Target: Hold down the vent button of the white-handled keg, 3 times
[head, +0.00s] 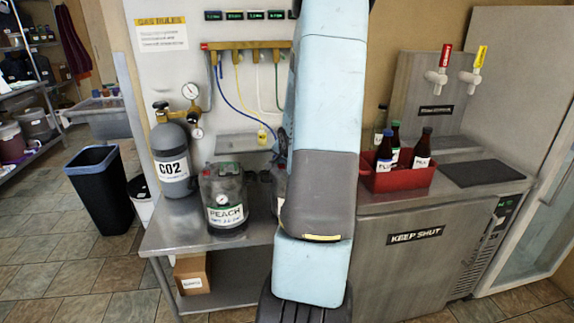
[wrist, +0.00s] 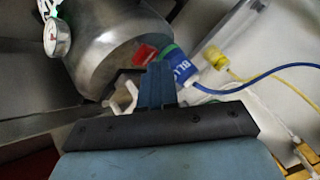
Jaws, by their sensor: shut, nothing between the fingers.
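In the wrist view my gripper (wrist: 157,72) is shut and empty, its blue-grey fingertips close to the top of a metal keg (wrist: 105,45). A pale white piece (wrist: 123,100), perhaps the keg's handle, shows just left of the fingers. A red part (wrist: 145,53) sits by the fingertips; I cannot tell if it is the vent button or if the fingers touch it. A round gauge (wrist: 57,38) is on the keg's side. In the head view my arm hides the gripper and most of a keg (head: 279,182) right of the PEACH keg (head: 225,198).
A blue-labelled connector (wrist: 178,65) with a blue hose and a yellow connector (wrist: 215,57) are right of the fingers. The CO2 cylinder (head: 172,160) stands left on the steel table (head: 165,238). A red bottle crate (head: 405,180) is right of my arm.

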